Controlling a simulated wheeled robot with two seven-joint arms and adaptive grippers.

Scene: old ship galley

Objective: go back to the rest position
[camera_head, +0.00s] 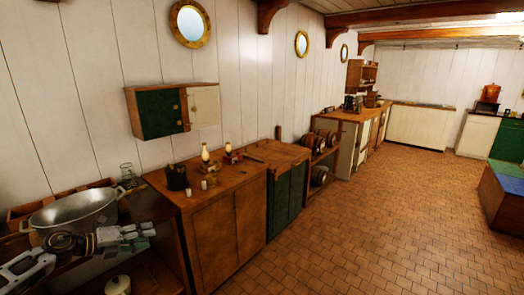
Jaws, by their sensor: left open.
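My left gripper (139,235) shows at the lower left, at the end of my left arm coming in from the left edge. It is open, and I see nothing between its fingers. It is in front of a large grey metal basin (75,213) on a dark wooden shelf unit, and it hides part of the basin's lower side. I cannot tell whether the two touch. My right gripper is not in view.
A wooden cabinet (215,235) stands right of the gripper, with a dark pot (177,178) and lamps on top. A cream lidded pot (118,285) is on the lower shelf. The tiled floor (370,220) is clear. A blue-topped box (510,170) stands at right.

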